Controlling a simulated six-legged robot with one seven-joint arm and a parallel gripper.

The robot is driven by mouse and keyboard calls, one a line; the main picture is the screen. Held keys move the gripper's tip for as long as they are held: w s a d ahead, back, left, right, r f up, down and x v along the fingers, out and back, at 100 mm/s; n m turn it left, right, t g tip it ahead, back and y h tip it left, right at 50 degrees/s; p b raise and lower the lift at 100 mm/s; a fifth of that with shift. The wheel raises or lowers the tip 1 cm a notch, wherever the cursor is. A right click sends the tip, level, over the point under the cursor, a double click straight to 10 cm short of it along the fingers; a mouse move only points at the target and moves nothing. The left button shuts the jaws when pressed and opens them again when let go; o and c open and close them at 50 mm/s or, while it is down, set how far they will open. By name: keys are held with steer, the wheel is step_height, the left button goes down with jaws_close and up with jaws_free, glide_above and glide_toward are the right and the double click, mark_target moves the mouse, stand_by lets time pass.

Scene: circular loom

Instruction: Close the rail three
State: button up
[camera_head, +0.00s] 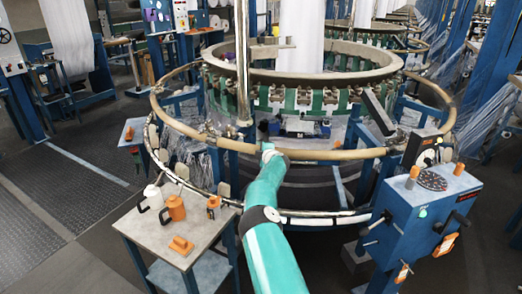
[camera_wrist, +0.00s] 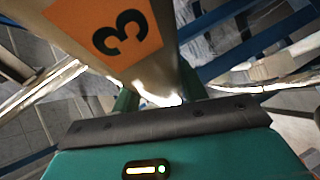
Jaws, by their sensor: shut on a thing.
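Rail three (camera_head: 335,154) is a tan bar across the near front of the round loom (camera_head: 300,75). In the wrist view, rail three (camera_wrist: 165,55) fills the upper left and bears an orange label with a black 3 (camera_wrist: 118,30). My gripper (camera_head: 270,150) is at the end of my teal arm, left of the middle of this front bar, and is shut on it. In the wrist view my gripper's fingers (camera_wrist: 158,92) sit at the rail's lower end; the contact is partly hidden. I cannot tell whether the rail's ends meet the neighbouring rails.
A blue control box (camera_head: 425,215) with knobs stands at right. A thin pole (camera_head: 243,60) rises left of centre. The floor (camera_head: 60,170) at left is clear.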

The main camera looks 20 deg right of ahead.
steer(key=shift+s+f, duration=0.1)
steer(key=shift+f, duration=0.5)
steer(key=o, duration=1.4)
steer(key=shift+w+d+f, duration=0.1)
steer(key=shift+w+f, duration=0.1)
steer(key=shift+f, duration=0.05)
steer(key=shift+r, duration=0.15)
steer(key=shift+r, duration=0.2)
steer(key=shift+s, duration=0.15)
steer(key=shift+s, duration=0.55)
steer(key=v, duration=1.2)
steer(key=shift+s+r, duration=0.2)
steer(key=shift+r, duration=0.15)
